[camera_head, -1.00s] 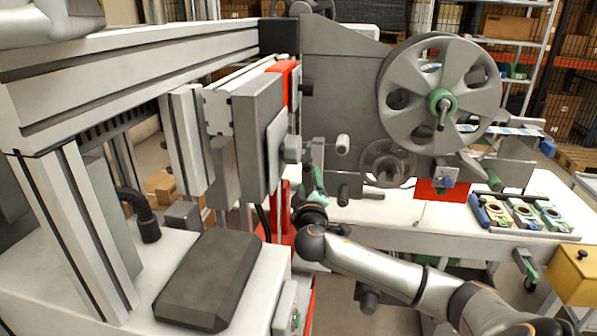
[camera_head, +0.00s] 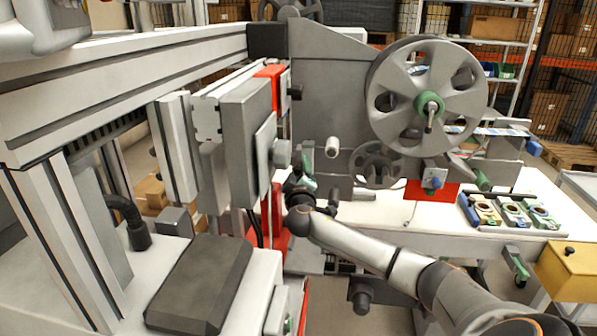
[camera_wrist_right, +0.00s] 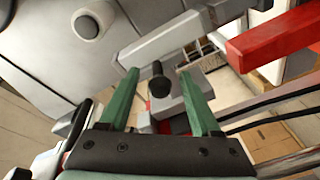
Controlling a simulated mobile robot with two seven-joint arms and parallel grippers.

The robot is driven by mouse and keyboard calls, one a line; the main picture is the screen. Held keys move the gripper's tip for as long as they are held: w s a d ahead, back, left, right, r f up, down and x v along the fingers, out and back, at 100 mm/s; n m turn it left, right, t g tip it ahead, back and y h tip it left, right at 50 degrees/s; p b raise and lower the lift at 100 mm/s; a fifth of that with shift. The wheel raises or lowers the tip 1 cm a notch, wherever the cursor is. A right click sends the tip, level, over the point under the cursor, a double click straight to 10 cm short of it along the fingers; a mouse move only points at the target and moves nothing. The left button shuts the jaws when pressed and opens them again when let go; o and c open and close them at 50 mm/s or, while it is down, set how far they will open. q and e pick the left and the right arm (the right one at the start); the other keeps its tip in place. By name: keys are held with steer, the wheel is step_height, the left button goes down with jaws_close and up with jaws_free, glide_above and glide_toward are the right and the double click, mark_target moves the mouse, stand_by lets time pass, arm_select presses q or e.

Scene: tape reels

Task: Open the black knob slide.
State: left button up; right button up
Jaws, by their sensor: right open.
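The black knob (camera_wrist_right: 158,80) shows in the right wrist view as a dark round-headed stub on a grey block. My right gripper (camera_wrist_right: 160,72) has its two green fingers spread apart, one on each side of the knob in that view. I cannot tell whether the knob is fully between the fingers in depth, and no contact shows. In the head view my right gripper (camera_head: 302,170) is small and partly hidden by its own wrist, below and right of the grey panel (camera_head: 245,140). I cannot make out the black knob there. My left gripper is out of view.
In the head view a large grey reel (camera_head: 400,105) and a yellow box (camera_head: 568,270) stand to the right. A white beam (camera_head: 120,75) crosses upper left.

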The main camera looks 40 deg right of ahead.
steer(key=shift+c, duration=0.3)
jaws_close()
stand_by(1.0)
